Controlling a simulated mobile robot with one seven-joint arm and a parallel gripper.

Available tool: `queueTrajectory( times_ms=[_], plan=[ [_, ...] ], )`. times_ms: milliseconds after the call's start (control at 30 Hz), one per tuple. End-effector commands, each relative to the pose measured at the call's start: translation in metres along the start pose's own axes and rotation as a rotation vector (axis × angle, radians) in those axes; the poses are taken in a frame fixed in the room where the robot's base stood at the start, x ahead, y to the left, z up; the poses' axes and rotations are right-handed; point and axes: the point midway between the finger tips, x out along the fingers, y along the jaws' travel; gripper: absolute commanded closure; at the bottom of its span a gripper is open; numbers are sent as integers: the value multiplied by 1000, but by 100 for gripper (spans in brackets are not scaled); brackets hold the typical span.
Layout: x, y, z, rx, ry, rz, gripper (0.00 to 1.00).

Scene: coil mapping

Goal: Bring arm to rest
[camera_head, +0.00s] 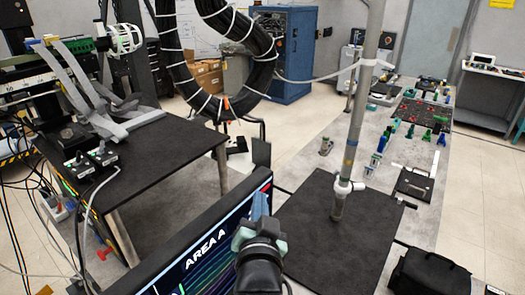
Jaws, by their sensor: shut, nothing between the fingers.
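My arm rises from the bottom edge at the centre, its black wrist (262,266) nearest the camera. My gripper (260,200) points away from me, with its blue-grey fingers together and nothing visible between them.
A dark mat (300,235) lies on the long grey table, with a grey pole (352,130) above it. A black cable coil (180,75) hangs at centre. A black-topped table (150,160) stands left, a black bag (428,272) lower right. Small tools (415,118) lie farther back.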

Motion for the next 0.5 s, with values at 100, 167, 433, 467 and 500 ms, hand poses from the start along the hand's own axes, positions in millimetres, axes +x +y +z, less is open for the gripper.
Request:
queueTrajectory(
  times_ms=[100, 167, 433, 467, 500],
  plan=[
    [-17, -42, -86, -90, 179, -79, 100],
    [-33, -61, -125, -136, 268, -110, 100],
    [-143, -131, -270, -336, 673, -197, 100],
    [-156, -136, -280, -354, 711, -201, 100],
    [-171, -142, -292, -375, 757, -204, 100]
  ],
)
